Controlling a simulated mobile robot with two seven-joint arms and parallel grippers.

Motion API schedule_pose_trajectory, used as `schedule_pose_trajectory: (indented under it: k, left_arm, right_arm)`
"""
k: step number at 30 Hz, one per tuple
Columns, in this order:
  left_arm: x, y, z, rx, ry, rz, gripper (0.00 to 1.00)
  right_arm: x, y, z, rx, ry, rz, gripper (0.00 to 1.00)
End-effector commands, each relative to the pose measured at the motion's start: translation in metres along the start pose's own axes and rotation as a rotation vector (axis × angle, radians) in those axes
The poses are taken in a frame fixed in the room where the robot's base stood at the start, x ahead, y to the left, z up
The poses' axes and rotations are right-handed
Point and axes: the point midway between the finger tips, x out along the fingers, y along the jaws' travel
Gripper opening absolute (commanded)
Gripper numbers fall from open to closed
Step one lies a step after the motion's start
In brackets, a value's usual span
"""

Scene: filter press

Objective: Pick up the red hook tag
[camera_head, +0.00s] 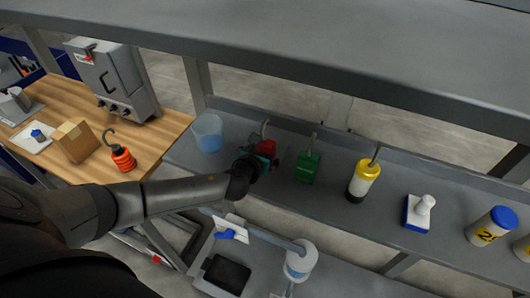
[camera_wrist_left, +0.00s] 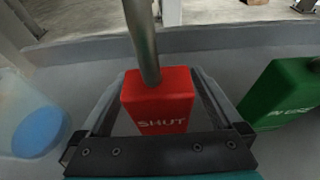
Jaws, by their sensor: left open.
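The red hook tag (camera_head: 267,146) stands on the grey shelf, its metal hook rising from the top. In the left wrist view the red tag (camera_wrist_left: 158,101) reads "SHUT" and sits between the two spread fingers of my left gripper (camera_wrist_left: 160,105). A gap shows on its right side, and contact with the fingers cannot be made out. In the head view my left gripper (camera_head: 262,160) is at the red tag and partly hides it. My right gripper is not in view.
A green hook tag (camera_head: 308,167) stands close to the right, marked "IN USE" in the wrist view. A translucent blue cup (camera_head: 208,133) is to the left. A yellow-topped bottle (camera_head: 363,181) and a white-and-blue stamp-like item (camera_head: 418,211) are farther right on the shelf (camera_head: 335,205).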

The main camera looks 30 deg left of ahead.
Motion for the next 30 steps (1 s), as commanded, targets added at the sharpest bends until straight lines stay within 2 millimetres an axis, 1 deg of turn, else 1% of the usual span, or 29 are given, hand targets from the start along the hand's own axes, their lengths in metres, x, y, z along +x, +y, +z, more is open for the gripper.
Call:
schedule_pose_trajectory:
  k: [3, 27, 28, 30]
  left_arm:
    - [-0.0002, 0.0000, 0.0000, 0.000, 0.000, 0.000, 0.99]
    - [-0.0005, 0.0005, -0.0002, 0.000, 0.000, 0.001, 0.09]
    - [-0.0005, 0.0005, -0.0002, 0.000, 0.000, 0.001, 0.06]
    - [-0.0004, 0.0005, 0.0001, 0.000, 0.000, 0.001, 0.06]
  right_arm:
    - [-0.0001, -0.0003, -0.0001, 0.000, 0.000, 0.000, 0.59]
    - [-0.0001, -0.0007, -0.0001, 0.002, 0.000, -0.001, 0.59]
    - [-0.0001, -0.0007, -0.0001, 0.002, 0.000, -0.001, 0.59]
    - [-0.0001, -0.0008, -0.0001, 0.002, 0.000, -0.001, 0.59]
